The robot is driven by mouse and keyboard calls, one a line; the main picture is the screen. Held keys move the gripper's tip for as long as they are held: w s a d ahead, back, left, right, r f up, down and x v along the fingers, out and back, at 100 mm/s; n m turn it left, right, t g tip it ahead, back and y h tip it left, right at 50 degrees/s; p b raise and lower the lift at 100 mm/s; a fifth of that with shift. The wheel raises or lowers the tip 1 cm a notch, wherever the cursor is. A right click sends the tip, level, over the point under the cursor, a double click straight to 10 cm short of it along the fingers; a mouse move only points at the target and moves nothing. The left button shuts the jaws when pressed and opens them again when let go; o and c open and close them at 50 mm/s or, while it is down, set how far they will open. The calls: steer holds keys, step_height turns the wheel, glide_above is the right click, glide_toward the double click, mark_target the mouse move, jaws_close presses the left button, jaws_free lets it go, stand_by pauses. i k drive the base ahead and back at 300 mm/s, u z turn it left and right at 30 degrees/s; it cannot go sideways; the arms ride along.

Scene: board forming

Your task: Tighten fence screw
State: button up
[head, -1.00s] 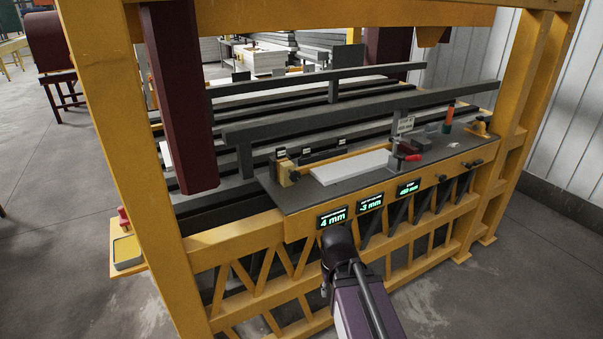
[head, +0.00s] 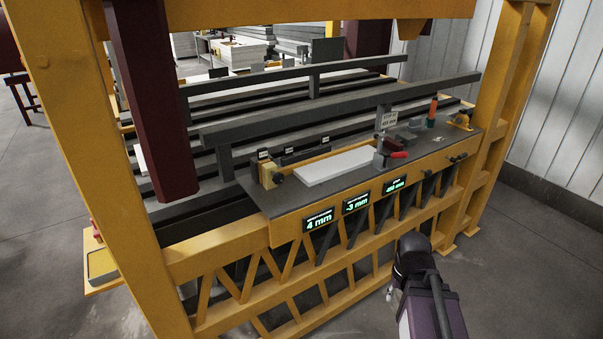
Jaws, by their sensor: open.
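The dark worktop (head: 245,182) of a yellow machine carries a fence-like yellow bar (head: 322,155) behind a pale board (head: 345,165). A yellow block with a dark round knob (head: 278,178) stands at the bar's left end. More dark knobs (head: 457,158) sit on the front edge at the right. I cannot tell which knob is the fence screw. My gripper (head: 389,292) barely shows beside my dark arm joint, low in front of the machine. It is open and apart from the worktop; most of it is hidden.
Three lit displays (head: 356,203) line the front face. A clamp with a red handle (head: 396,154), grey blocks and an orange-and-green bottle-like item (head: 432,113) stand at the worktop's right. Yellow posts (head: 510,90) frame the machine. Floor (head: 545,270) is clear at right.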

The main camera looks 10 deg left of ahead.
mark_target(278, 178)
steer(key=z, duration=1)
steer(key=k, duration=0.65)
steer(key=u, duration=0.85)
steer(key=i, duration=1)
steer(key=z, duration=0.1)
